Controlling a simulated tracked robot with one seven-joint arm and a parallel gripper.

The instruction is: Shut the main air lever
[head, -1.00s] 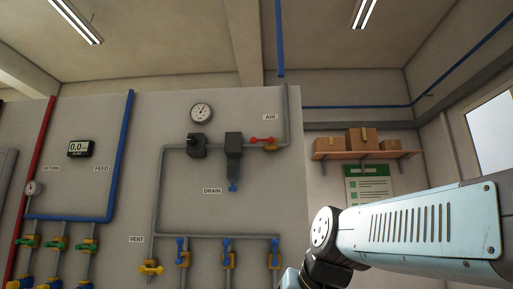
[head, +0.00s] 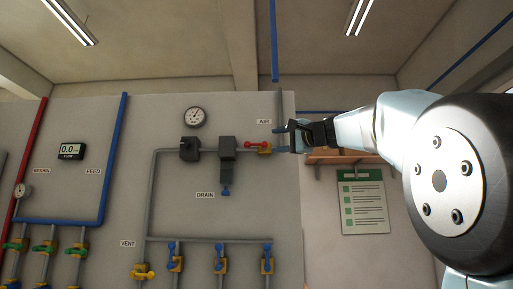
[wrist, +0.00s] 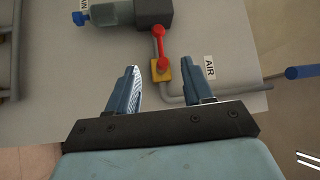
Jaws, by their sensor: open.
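The main air lever (head: 256,144) is red and sits on a yellow valve body (head: 265,150) below the AIR label (head: 264,121). It lies roughly horizontal, along the pipe, pointing left toward a dark grey box. In the wrist view the red lever (wrist: 160,46) runs up from the yellow valve (wrist: 161,72). My gripper (head: 281,140) is just right of the valve in the head view. In the wrist view my gripper (wrist: 160,68) is open and empty, with one finger to each side of the valve. I cannot tell the remaining depth; no contact with the lever shows.
The grey box (head: 227,150) and a pressure gauge (head: 194,117) are on the panel left of the lever. Blue-handled valves (head: 219,252) and a yellow vent valve (head: 143,272) are lower. A shelf (head: 340,160) and a green-headed poster (head: 363,202) are behind on the right.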

